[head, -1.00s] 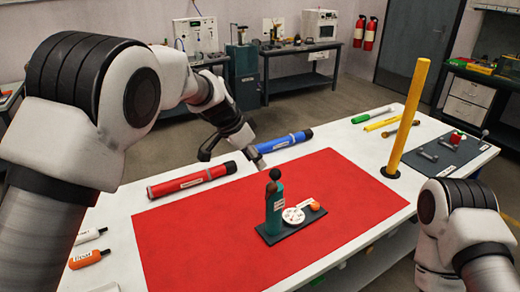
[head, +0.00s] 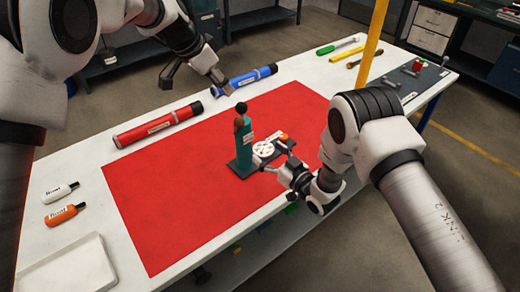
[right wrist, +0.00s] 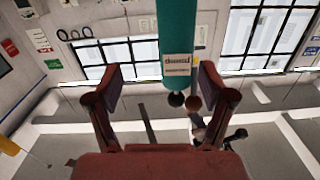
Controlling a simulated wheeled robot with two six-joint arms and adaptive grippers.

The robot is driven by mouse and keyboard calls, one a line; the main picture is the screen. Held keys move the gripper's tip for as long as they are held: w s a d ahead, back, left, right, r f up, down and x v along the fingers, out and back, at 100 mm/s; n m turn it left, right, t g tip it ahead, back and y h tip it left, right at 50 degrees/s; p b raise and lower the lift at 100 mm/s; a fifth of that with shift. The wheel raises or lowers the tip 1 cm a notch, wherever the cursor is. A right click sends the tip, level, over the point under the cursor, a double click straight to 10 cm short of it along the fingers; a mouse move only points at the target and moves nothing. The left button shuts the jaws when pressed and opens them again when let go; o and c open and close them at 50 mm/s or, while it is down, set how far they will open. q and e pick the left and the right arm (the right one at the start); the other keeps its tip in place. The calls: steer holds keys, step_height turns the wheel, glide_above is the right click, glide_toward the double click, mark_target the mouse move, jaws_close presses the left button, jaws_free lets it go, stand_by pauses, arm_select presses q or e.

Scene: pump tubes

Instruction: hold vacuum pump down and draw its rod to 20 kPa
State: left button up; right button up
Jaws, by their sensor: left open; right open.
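The vacuum pump, a teal upright cylinder (head: 247,143), stands on a dark base plate (head: 240,168) on the red mat. A black ball and a brown ball show at its top, and a white dial (head: 263,149) and an orange knob (head: 282,136) sit on its right. My right gripper (head: 281,157) is open and empty, just right of the base near the dial; contact cannot be told. In the right wrist view the teal cylinder (right wrist: 177,40) appears between the open fingers (right wrist: 160,92), nearer the right one. My left gripper (head: 195,86) is open and empty, up behind the mat.
A red tube (head: 158,128) and a blue tube (head: 245,79) lie along the mat's back edge. A yellow post (head: 372,45) stands right. Two small bottles (head: 62,203) and a white tray (head: 70,268) are at left. The red mat's (head: 160,220) left part is clear.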

mark_target(237, 108)
steer(key=a, duration=0.1)
steer(key=a+r, duration=0.1)
steer(key=a+n+y, duration=0.1)
steer(key=shift+w+r, duration=0.2)
steer(key=shift+w, duration=0.1)
steer(key=x, duration=0.7)
steer(key=shift+w+a+f, duration=0.1)
steer(key=shift+w+a, duration=0.05)
steer(key=shift+w, duration=0.05)
jaws_close()
arm_select(q)
steer(key=shift+o, duration=2.4)
steer(key=shift+s+d+f, duration=0.1)
steer(key=shift+d+f, duration=0.05)
steer(key=shift+f, duration=0.2)
arm_select(e)
steer(key=shift+s, duration=0.1)
arm_select(q)
steer(key=shift+n+t, duration=0.7)
steer(key=shift+n, duration=0.2)
steer(key=x, duration=0.8)
steer(key=s+x, duration=0.1)
steer(key=x, duration=0.3)
steer(key=shift+f, duration=0.5)
